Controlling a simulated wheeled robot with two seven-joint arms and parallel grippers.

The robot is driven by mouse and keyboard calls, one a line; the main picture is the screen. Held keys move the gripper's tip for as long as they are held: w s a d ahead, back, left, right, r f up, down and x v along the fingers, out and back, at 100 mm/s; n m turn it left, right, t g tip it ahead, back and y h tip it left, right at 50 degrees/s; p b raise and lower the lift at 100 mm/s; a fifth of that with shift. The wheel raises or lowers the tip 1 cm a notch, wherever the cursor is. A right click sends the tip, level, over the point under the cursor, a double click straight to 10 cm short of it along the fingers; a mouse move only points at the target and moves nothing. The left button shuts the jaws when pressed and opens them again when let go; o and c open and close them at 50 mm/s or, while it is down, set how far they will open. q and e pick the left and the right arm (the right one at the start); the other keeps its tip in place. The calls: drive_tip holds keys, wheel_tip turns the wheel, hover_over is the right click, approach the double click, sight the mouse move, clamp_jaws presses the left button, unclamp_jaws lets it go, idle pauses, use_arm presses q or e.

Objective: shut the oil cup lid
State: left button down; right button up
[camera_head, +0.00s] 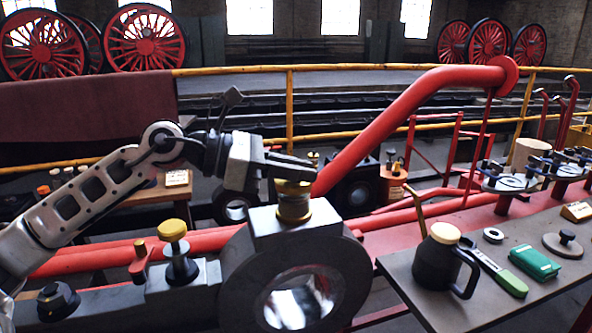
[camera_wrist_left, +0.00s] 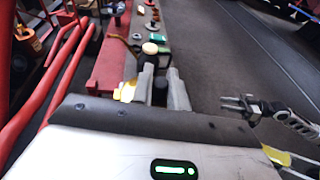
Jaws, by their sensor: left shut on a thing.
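The brass oil cup (camera_head: 294,208) stands on the grey block on top of the large round bearing housing. Its lid (camera_head: 292,186) is at the cup's top, partly covered by my left gripper (camera_head: 312,166), so its exact angle is hard to tell. My left gripper comes in level from the left, its fingers right at the lid and shut on it. In the left wrist view the brass part (camera_wrist_left: 127,91) shows beside the left finger of my left gripper (camera_wrist_left: 162,75). My right gripper (camera_wrist_left: 232,104) shows small at the right of that view, away from the cup.
A yellow-topped fitting (camera_head: 173,230) stands left of the housing (camera_head: 245,285). A thick red pipe (camera_head: 400,115) rises behind the cup.

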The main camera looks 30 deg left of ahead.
use_arm(q)
drive_tip(key=c, duration=1.4)
unclamp_jaws()
use_arm(e)
drive_tip(key=shift+r, duration=0.1)
use_arm(q)
drive_tip(key=shift+s+a+b, duration=0.35)
drive_tip(key=shift+s+a, duration=0.1)
drive_tip(key=shift+a, duration=0.05)
drive_tip(key=v, duration=1.4)
drive_tip(key=shift+s+a+r, duration=0.15)
drive_tip(key=shift+s+r, duration=0.1)
drive_tip(key=shift+r, duration=0.05)
use_arm(e)
drive_tip(key=shift+a+r, duration=0.15)
